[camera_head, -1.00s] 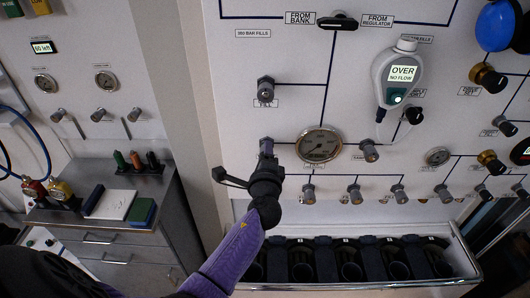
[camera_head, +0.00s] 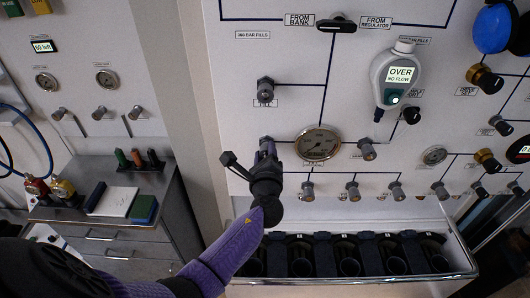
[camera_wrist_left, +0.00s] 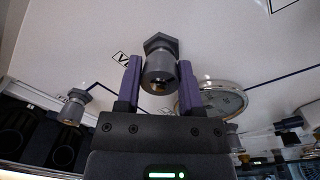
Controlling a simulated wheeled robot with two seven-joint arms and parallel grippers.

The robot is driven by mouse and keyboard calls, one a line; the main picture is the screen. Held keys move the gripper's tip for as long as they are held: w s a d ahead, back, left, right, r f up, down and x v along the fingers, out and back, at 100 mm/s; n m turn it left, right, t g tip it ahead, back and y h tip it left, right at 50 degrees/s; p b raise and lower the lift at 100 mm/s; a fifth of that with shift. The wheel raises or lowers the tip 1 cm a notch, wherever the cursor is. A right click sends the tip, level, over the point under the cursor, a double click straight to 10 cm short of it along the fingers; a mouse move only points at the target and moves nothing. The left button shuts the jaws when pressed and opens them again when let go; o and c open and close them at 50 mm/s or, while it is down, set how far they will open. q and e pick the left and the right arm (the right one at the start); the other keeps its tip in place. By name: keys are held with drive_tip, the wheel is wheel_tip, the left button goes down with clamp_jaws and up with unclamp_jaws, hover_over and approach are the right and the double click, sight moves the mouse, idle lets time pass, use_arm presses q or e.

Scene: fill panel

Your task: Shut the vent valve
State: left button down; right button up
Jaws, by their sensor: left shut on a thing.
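The vent valve (camera_wrist_left: 159,66) is a grey knob with a hexagonal base on the white panel. Its label (camera_wrist_left: 123,60) is cut off in the left wrist view, with a "V" visible. My left gripper (camera_wrist_left: 159,82) has one purple finger on each side of the knob and is shut on it. In the head view my left gripper (camera_head: 267,148) reaches up to the panel just left of the round gauge (camera_head: 318,144) and hides most of the knob. My right gripper is not in view.
Another grey knob (camera_head: 266,88) sits above, and several small knobs line the panel's lower edge. A handheld meter (camera_head: 397,76) reads "OVER NO FLOW". A trough (camera_head: 450,250) of dark cylinder slots lies below. A side cabinet (camera_head: 120,233) stands at left.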

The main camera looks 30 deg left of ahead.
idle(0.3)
use_arm(q)
drive_tip(key=shift+c, duration=1.2)
unclamp_jaws()
drive_tip(key=v, duration=1)
